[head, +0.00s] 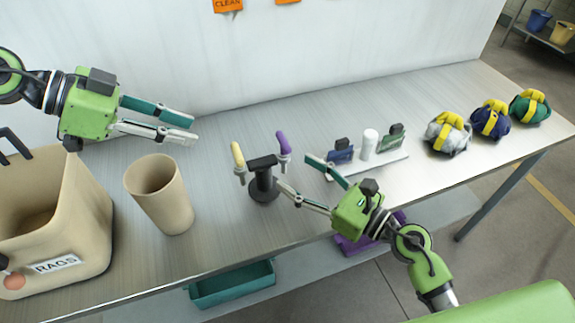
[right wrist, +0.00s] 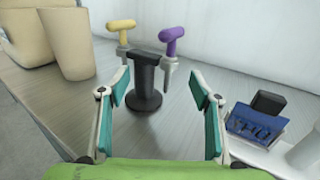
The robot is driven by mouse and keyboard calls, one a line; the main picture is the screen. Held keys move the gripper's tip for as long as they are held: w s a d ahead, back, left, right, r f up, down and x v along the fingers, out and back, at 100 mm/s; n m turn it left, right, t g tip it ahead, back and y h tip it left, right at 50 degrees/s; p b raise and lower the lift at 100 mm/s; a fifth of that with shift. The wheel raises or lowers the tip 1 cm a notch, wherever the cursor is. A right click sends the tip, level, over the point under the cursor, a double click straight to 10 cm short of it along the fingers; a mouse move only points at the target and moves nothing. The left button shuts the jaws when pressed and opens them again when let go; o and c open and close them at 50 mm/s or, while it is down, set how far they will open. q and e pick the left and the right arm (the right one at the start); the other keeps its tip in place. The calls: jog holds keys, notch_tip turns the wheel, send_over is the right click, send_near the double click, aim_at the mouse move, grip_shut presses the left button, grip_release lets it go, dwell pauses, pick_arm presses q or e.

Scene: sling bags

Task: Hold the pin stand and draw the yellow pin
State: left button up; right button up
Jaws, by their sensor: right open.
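The black pin stand (head: 263,184) stands upright on the table, with a round base and a crossbar. It also shows ahead of the right gripper in the right wrist view (right wrist: 144,85). The yellow pin (head: 238,155) sits in the left end of the crossbar; its handle also shows in the right wrist view (right wrist: 121,27). A purple pin (head: 284,146) sits in the right end. My right gripper (head: 292,174) is open, its fingers pointing toward the stand and apart from it in the wrist view. My left gripper (head: 194,130) is open and empty, above the table left of the stand.
A beige cup (head: 165,200) and a beige rags bin (head: 85,220) stand at the left. A white tray (head: 396,165) with small items lies right of the stand. Several sling bags (head: 447,137) sit at the far right. A wall (head: 300,60) runs behind the table.

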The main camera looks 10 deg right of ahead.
aim_at(277, 161)
jog(key=shift+x, duration=2.25)
